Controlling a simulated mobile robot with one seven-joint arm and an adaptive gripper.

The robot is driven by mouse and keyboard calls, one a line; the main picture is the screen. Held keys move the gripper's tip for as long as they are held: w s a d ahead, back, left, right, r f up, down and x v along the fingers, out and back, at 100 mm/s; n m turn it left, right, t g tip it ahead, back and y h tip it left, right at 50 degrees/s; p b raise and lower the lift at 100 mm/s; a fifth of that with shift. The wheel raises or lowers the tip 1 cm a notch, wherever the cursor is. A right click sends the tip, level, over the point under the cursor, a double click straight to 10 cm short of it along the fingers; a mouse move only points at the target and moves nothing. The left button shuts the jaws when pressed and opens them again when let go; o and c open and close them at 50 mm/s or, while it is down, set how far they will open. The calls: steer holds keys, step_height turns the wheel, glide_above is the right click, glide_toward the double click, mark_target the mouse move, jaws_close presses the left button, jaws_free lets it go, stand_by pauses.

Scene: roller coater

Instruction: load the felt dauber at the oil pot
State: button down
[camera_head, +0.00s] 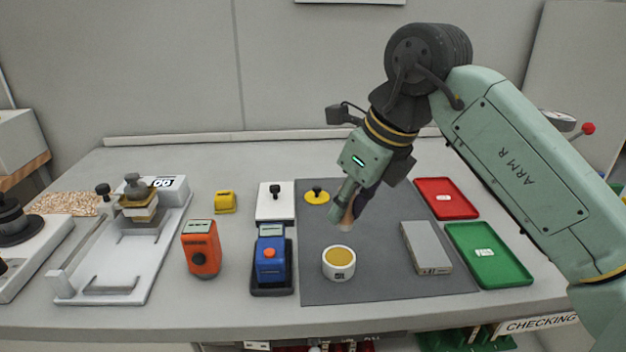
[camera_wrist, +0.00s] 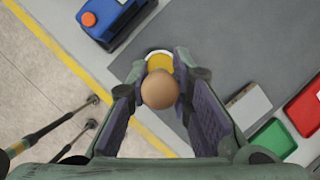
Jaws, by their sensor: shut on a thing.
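My gripper (camera_head: 344,212) is shut on the felt dauber (camera_head: 347,220), above the grey mat. In the wrist view the dauber shows as a round tan wooden knob (camera_wrist: 158,89) between the two finger pads. Its felt end is not clearly seen. The oil pot (camera_head: 339,265) is a small white round pot with a dark label and a yellow top face, at the mat's front left. The gripper is above and slightly behind the pot, with the dauber apart from it in the head view. In the wrist view the knob partly hides the pot (camera_wrist: 158,57).
The grey mat (camera_head: 385,280) also bears a grey block (camera_head: 426,248) and a yellow disc with a black knob (camera_head: 317,196). A blue device (camera_head: 270,260) and an orange one (camera_head: 201,250) stand left. Red (camera_head: 447,199) and green (camera_head: 490,255) trays lie right.

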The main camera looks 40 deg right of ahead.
steer(key=shift+w, duration=0.5)
steer(key=shift+s+f+b, duration=0.2)
steer(key=shift+f+b, duration=0.45)
steer(key=shift+f, duration=0.15)
steer(key=shift+w+f+b, duration=0.1)
steer(key=shift+f+b, duration=1.2)
steer(key=shift+f, duration=0.85)
steer(key=shift+f+b, duration=0.6)
steer(key=shift+b, duration=0.1)
steer(key=shift+r+p, duration=2.3)
steer(key=shift+r, duration=1.3)
